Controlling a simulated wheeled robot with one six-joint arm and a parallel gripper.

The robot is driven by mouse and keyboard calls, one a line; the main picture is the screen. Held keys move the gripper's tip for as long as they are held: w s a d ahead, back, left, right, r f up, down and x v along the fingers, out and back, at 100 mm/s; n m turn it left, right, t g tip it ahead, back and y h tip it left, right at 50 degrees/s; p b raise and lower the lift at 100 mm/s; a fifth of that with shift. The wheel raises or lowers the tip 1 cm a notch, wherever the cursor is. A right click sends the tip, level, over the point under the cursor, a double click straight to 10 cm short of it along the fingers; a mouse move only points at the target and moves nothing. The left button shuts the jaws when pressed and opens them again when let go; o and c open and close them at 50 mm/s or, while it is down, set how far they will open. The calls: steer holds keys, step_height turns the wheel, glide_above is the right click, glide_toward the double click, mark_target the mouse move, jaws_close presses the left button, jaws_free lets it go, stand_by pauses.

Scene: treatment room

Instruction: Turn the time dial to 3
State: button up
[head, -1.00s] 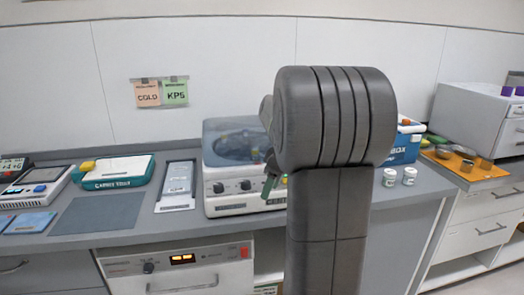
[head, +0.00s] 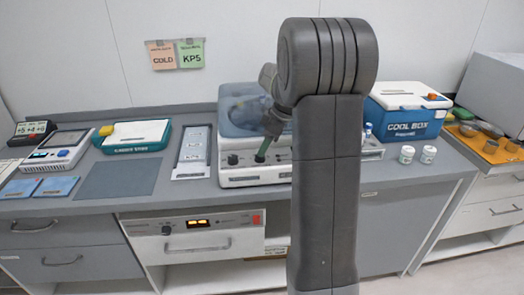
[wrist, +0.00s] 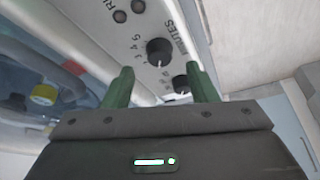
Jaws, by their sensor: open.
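The time dial (wrist: 159,51) is a round black knob in the wrist view. It sits beside the lettering MINUTES and the numerals 3, 4 and 5. A pale mark on it points toward the bottom of that picture, away from those numerals. A second black knob (wrist: 180,82) is lower, between my green fingers. My gripper (wrist: 163,85) is open and empty, its fingers spread at the panel. In the head view my gripper (head: 264,150) is in front of the right part of the machine's panel and hides part of it. A left knob (head: 232,159) shows there.
The machine (head: 225,178) has a clear bluish lid and stands on the grey counter. A cool box (head: 408,112) and two white jars (head: 428,154) are to its right. A flat tray (head: 193,150) and a dark mat (head: 117,180) are to its left.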

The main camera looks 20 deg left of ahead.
steer(key=shift+x, duration=1.95)
steer(key=c, duration=1)
steer(key=shift+o, duration=0.2)
steer(key=m+t+b, duration=0.1)
steer(key=m, duration=0.1)
steer(key=shift+m, duration=0.4)
steer(key=m+t+b, duration=0.1)
steer(key=m, duration=0.1)
steer(key=shift+s+m, duration=0.15)
steer(key=shift+m, duration=0.15)
steer(key=m+t+h, duration=0.1)
steer(key=m, duration=0.2)
steer(key=m+t, duration=0.1)
steer(key=m, duration=0.2)
steer(key=shift+s+h, duration=0.1)
steer(key=shift+h, duration=0.3)
steer(key=shift+m, duration=0.3)
